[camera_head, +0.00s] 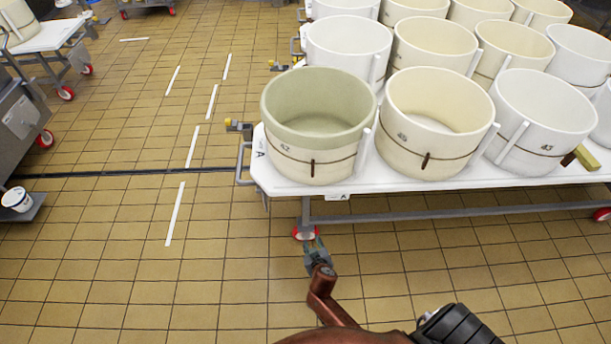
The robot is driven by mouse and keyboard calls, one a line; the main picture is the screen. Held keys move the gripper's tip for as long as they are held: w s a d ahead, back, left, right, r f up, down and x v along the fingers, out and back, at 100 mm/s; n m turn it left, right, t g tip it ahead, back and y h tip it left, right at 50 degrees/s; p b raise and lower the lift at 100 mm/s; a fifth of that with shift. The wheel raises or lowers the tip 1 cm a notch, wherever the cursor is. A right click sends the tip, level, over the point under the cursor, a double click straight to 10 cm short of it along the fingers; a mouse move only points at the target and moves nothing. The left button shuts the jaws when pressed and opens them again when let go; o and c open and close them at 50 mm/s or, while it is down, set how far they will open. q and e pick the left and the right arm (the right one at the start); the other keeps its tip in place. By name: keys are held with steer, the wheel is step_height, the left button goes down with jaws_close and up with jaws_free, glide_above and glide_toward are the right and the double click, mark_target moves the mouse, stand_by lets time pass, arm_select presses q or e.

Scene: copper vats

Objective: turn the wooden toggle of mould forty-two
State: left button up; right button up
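Mould forty-two (318,135) is the round, pale greenish-cream tub at the front left corner of the white table, with "42" on its wall. A thin dark cord runs round it, and its small dark wooden toggle (313,168) hangs roughly upright at the front. My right gripper (314,242) is below the table's front edge, under the toggle in the picture and apart from the mould. It is small in view, so I cannot tell whether its fingers are open or shut. My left gripper is not in view.
The white table (350,190) carries rows of similar moulds; a neighbouring mould (435,125) with its own toggle stands right of mould forty-two. A metal handle (241,165) sticks out at the table's left end. The tiled floor (110,260) at left is mostly clear.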

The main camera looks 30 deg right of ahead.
steer(key=w+d+r+m+t+h+b, duration=0.1)
steer(key=w+r+m+h+b, duration=0.1)
steer(key=w+r, duration=0.3)
steer(key=w+d+r+m+t+h+b, duration=0.1)
steer(key=w+r+t+b, duration=0.15)
steer(key=r, duration=0.55)
steer(key=m+h+b, duration=0.2)
steer(key=m+h, duration=0.1)
steer(key=h, duration=0.1)
glide_toward(312, 171)
steer(key=x, duration=0.3)
steer(key=shift+t, duration=0.35)
steer(key=x, duration=0.6)
steer(key=shift+d+b, duration=0.25)
steer(key=shift+b, duration=0.05)
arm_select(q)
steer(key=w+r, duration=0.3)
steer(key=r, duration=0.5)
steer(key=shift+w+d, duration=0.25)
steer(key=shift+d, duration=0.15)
arm_select(e)
steer(key=shift+w+d+m, duration=0.25)
steer(key=shift+w+m, duration=0.05)
steer(key=shift+w, duration=0.05)
steer(key=shift+c, duration=0.3)
jaws_close()
steer(key=shift+a, duration=0.1)
